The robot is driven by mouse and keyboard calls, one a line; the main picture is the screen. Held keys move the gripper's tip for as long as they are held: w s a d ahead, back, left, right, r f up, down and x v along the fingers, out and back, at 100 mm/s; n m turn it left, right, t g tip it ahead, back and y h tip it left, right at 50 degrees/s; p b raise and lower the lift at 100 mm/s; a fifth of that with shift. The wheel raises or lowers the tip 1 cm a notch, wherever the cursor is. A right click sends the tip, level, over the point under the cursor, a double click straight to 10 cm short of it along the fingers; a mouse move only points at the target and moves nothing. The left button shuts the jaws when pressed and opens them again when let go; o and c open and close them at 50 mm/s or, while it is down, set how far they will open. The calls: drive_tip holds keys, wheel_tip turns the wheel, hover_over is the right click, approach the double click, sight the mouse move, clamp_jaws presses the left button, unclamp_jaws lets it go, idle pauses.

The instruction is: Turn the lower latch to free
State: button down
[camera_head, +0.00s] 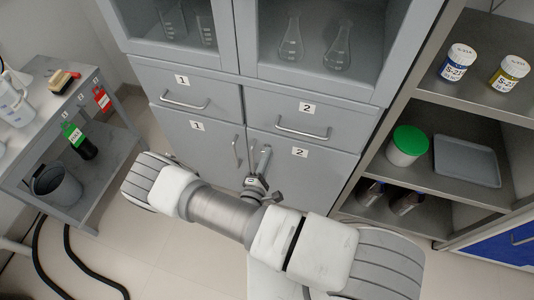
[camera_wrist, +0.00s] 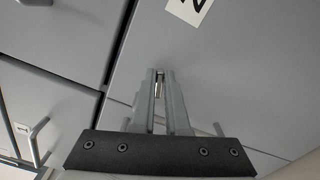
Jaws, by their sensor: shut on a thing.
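A grey cabinet has two lower doors, door 1 (camera_head: 205,140) on the left and door 2 (camera_head: 310,180) on the right. My gripper (camera_head: 263,160) is at the upper left part of door 2, close to the seam between the doors. In the wrist view my gripper (camera_wrist: 160,80) has its two fingers close together on a small, shiny metal bar (camera_wrist: 158,88), which appears to be the door 2 handle. The fingers hide most of this bar. I cannot make out a separate latch in either view. Both doors look closed.
Door 1's upright handle (camera_head: 237,152) is just left of my gripper. Drawer handles (camera_head: 302,128) stick out above. Open shelves (camera_head: 475,145) with jars stand right, a side table (camera_head: 100,160) left. Black hoses (camera_head: 66,255) lie on the floor at left.

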drive_tip(key=shift+f+m+p, duration=0.2)
drive_tip(key=shift+m+p, duration=0.5)
drive_tip(key=shift+m, duration=1.4)
drive_tip(key=c, duration=0.9)
unclamp_jaws()
drive_tip(key=shift+s+a, duration=0.1)
drive_tip(key=shift+s, duration=0.05)
